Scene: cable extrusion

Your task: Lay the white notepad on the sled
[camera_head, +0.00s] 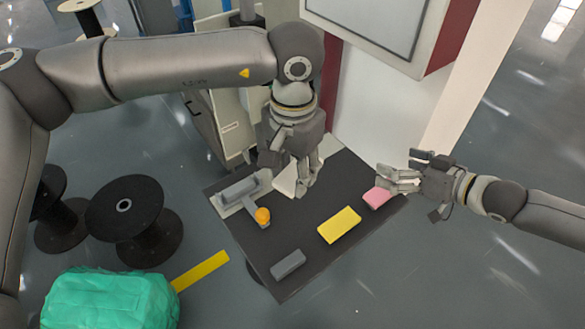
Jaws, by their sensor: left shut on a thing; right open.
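The white notepad (287,181) is partly hidden by my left gripper (289,176), which points down over the back part of the dark table and is shut on it. I cannot tell whether the notepad touches the table. A grey T-shaped fixture (236,193) with an orange ball at one end lies at the table's left edge, left of my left gripper. It may be the sled, but I cannot tell for sure. My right gripper (398,180) is open at the table's right edge, close to a pink block (376,197), and seems empty.
A yellow block (339,225) and a grey block (288,264) lie on the dark table (300,222). A white and red cabinet with a screen (371,22) stands behind. Black spools (124,206) and a green bundle (110,300) are on the floor at left.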

